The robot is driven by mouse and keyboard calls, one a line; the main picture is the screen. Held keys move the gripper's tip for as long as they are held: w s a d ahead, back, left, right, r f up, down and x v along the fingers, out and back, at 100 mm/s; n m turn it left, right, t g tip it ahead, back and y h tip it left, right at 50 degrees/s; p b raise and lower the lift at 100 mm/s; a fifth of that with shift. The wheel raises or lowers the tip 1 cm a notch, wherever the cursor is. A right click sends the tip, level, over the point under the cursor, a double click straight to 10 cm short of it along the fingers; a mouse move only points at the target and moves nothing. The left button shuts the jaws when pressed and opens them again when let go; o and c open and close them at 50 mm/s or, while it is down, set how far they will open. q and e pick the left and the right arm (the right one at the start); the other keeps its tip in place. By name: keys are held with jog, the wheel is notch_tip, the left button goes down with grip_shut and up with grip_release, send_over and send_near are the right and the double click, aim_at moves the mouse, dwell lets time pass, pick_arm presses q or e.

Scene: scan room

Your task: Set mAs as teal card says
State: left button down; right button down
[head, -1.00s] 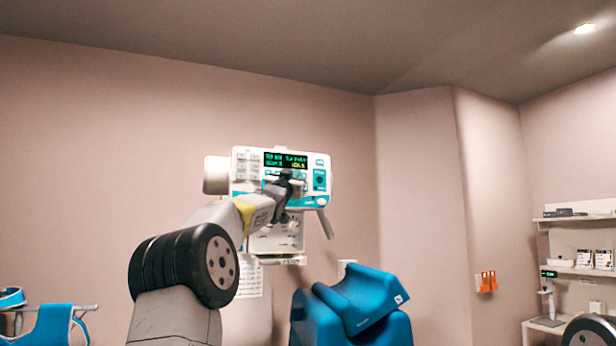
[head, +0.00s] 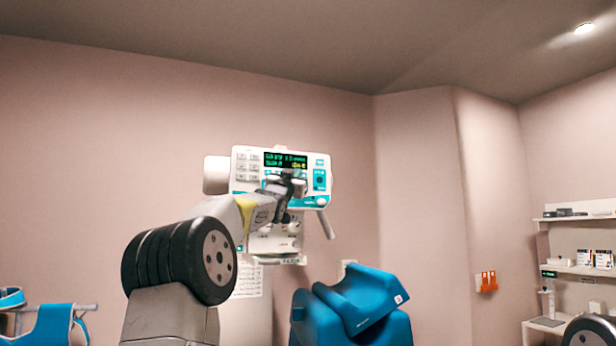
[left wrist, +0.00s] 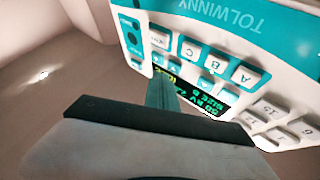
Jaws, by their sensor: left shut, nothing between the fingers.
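The white and teal control panel (head: 322,163) stands in the middle of the head view, with a dark display (head: 285,160) of green and yellow text too small to read. My left gripper (head: 291,182) is shut and empty in front of the panel, just below the display, hiding some keys. In the left wrist view the panel (left wrist: 215,28) appears upside down, with white keys, arrow keys and part of the display (left wrist: 205,98). The shut fingertips (left wrist: 161,88) are close to the arrow keys; I cannot tell whether they touch. I cannot make out a teal card. My right gripper is not in view.
A blue padded support (head: 350,310) stands below and right of the panel. A printed sheet (head: 248,281) hangs on the wall below it. A shelf unit (head: 560,270) stands at far right, and a blue item hangs on a rail (head: 75,308) at lower left.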

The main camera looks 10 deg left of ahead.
pick_arm(q)
jog(key=shift+s+d, duration=0.7)
jog(key=shift+s, duration=0.35)
jog(key=shift+s+d, duration=0.7)
jog(key=shift+s, duration=0.3)
dwell(1.2)
jog(key=s+d, duration=0.2)
jog(key=s, duration=0.1)
jog(key=shift+s, duration=0.1)
dwell(0.3)
jog(key=w+a, duration=0.4)
jog(key=w, duration=0.3)
jog(key=shift+w+a, duration=0.2)
jog(key=shift+a, duration=0.2)
